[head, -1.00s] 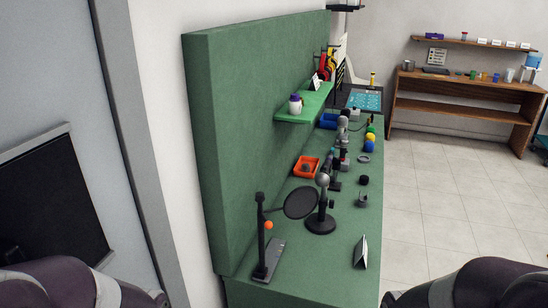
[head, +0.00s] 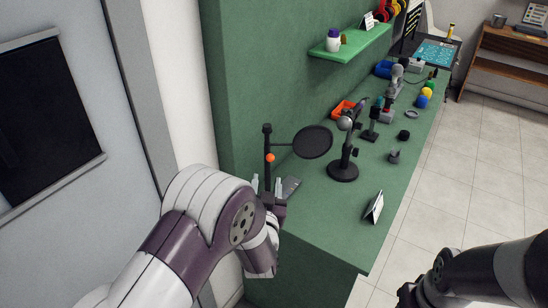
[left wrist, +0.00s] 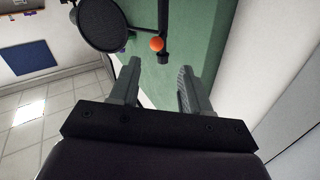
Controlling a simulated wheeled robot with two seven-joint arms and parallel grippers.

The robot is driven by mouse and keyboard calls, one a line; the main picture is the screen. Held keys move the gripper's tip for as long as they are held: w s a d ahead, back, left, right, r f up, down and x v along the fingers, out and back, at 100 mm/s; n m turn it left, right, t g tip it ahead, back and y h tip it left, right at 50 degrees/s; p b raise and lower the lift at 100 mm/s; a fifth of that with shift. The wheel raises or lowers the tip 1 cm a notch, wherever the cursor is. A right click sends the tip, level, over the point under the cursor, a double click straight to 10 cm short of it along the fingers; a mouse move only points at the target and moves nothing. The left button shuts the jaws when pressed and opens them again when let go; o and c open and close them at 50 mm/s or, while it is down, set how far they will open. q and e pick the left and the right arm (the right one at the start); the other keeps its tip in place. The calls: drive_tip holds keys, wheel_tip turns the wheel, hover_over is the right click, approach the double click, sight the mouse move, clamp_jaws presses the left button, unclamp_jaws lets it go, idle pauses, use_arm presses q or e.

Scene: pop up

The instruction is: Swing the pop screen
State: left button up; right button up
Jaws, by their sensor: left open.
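The pop screen (head: 313,142) is a round black disc on a thin arm from a dark upright post (head: 267,145) with an orange ball (head: 270,158). It stands at the near end of the green bench, beside a microphone on a round-based stand (head: 343,165). In the left wrist view the disc (left wrist: 103,24) is at upper left and the orange ball (left wrist: 157,44) is ahead of the fingers. My left gripper (head: 267,185) is open and empty just in front of the post; its fingers (left wrist: 157,85) are apart. My right arm shows at lower right; its fingers are hidden.
A white card (head: 374,207) stands at the bench's near right edge. Other microphones, an orange bin (head: 343,109) and small coloured items line the bench further back. A green shelf (head: 350,43) juts from the green back panel. The tiled floor on the right is clear.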

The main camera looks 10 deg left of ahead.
sight(270, 160)
use_arm(q)
drive_tip(key=w, duration=0.3)
drive_tip(key=w+a+p, duration=0.1)
drive_tip(key=w, duration=0.5)
drive_tip(key=shift+w+a+p, duration=0.2)
drive_tip(key=shift+w+p, duration=0.1)
drive_tip(key=shift+p, duration=0.05)
drive_tip(key=shift+w+a, duration=0.2)
drive_tip(key=shift+w, duration=0.3)
drive_tip(key=shift+w+d, duration=0.1)
clamp_jaws()
